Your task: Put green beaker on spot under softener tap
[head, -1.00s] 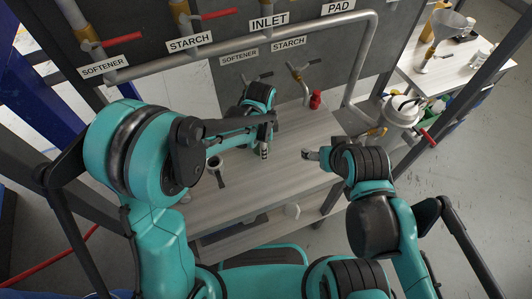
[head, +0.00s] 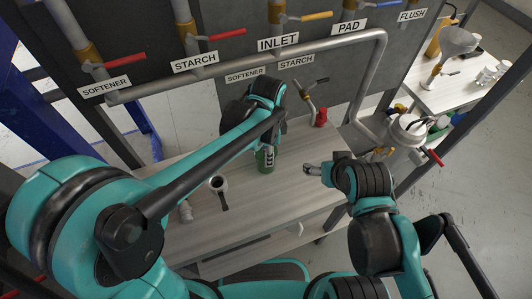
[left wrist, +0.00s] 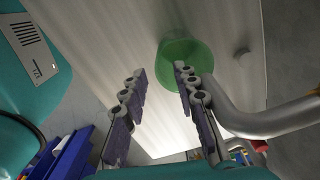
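The green beaker (head: 265,161) shows in the head view on the table, partly hidden by my left gripper (head: 268,152). In the left wrist view the green beaker (left wrist: 183,52) stands beyond my left gripper (left wrist: 160,82), mostly behind its right finger. Those fingers are apart with nothing held between them. The small softener label (head: 246,76) is on the back panel. The tap under it and the spot are hidden behind my left arm. My right gripper (head: 313,170) is over the table's right part; its finger opening is unclear.
A dark-handled cup or ladle (head: 219,187) lies on the table (head: 300,200) left of the beaker. The starch tap (head: 309,90) and a red object (head: 321,117) are at the back right. A metal pot (head: 408,130) stands right of the table.

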